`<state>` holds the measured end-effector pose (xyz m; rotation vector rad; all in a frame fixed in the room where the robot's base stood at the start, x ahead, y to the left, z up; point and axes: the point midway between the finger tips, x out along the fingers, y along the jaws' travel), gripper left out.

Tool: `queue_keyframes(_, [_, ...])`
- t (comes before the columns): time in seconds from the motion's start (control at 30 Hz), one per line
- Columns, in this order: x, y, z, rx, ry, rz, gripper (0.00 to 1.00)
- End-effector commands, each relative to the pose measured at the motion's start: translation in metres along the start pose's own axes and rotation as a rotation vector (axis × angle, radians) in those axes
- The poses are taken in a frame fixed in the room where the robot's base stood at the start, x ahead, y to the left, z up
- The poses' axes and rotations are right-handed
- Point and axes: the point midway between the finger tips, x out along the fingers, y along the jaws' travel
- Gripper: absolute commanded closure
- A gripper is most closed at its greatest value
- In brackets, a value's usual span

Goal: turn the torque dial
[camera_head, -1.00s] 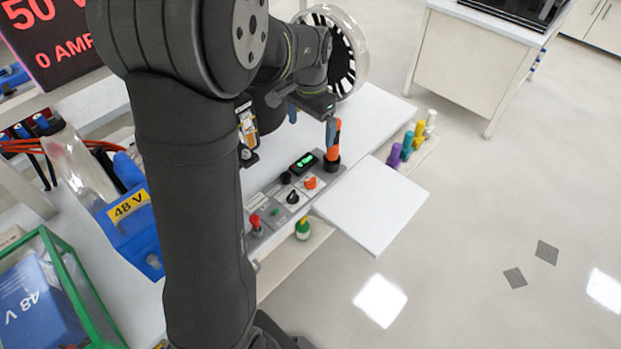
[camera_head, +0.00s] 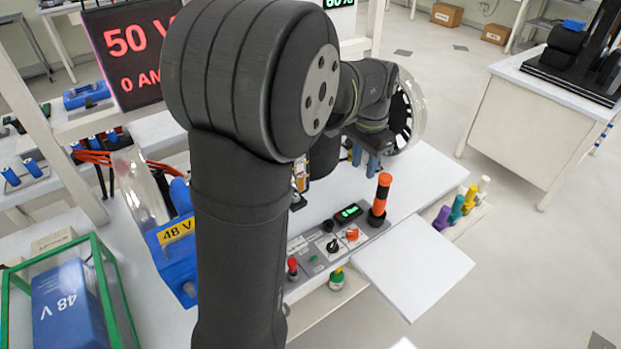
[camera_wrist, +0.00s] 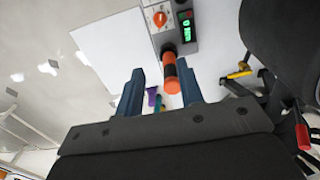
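A grey control panel (camera_head: 322,256) lies along the front edge of the white bench. It carries a black knob (camera_head: 332,246) and an orange knob (camera_head: 352,234) on white plates; I cannot read which is the torque dial. The orange knob also shows in the wrist view (camera_wrist: 160,19). A thick orange-and-black upright handle (camera_head: 380,197) stands at the panel's far end. My gripper (camera_head: 366,161) is open above the bench, just behind the handle's top. In the wrist view the handle (camera_wrist: 171,76) appears between the blue fingers of my gripper (camera_wrist: 158,76), with gaps on both sides.
A small green-lit display (camera_head: 348,213) and a red button (camera_head: 292,267) are on the panel. A white board (camera_head: 415,265) juts out in front. Several coloured pegs (camera_head: 456,210) stand at the right. A blue 48 V unit (camera_head: 180,245) is at the left.

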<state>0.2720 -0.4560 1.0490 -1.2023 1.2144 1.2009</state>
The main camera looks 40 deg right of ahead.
Motion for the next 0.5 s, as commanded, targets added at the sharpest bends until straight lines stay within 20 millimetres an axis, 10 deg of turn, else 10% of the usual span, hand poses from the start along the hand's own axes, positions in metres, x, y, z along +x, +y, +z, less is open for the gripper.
queue_keyframes(0.5, [0.083,-0.001,0.001,0.385,-0.002,0.002,0.66])
